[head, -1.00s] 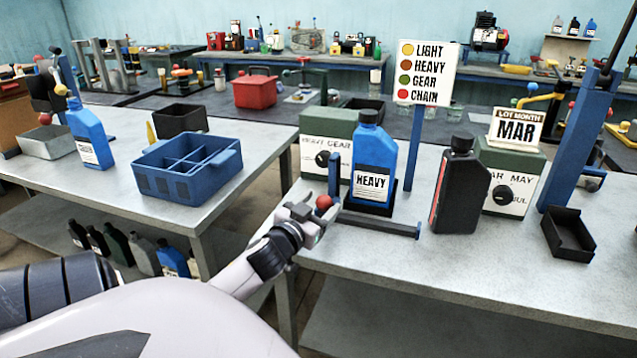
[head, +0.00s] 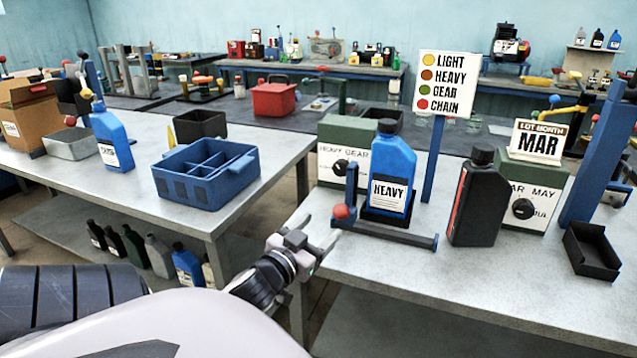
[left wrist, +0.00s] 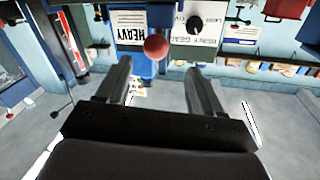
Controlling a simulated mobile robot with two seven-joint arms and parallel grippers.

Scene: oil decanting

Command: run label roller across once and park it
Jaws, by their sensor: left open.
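The label roller has a red ball handle (head: 341,211) beside a blue post, at the left end of a dark rail (head: 395,237) on the right bench. A blue bottle (head: 391,165) with a HEAVY label stands upright behind the rail in a dark holder. My left gripper (head: 317,232) is open and empty at the bench's front edge, a little short of the ball and apart from it. In the left wrist view the red ball (left wrist: 156,47) shows beyond and between the open fingertips (left wrist: 160,72). My right gripper is out of view.
A dark bottle (head: 478,200) stands right of the rail, before a green-topped stamp box (head: 526,206). An empty black tray (head: 591,252) lies at the far right. A blue divided crate (head: 205,180) sits on the left bench (head: 130,190). The right bench's front strip is clear.

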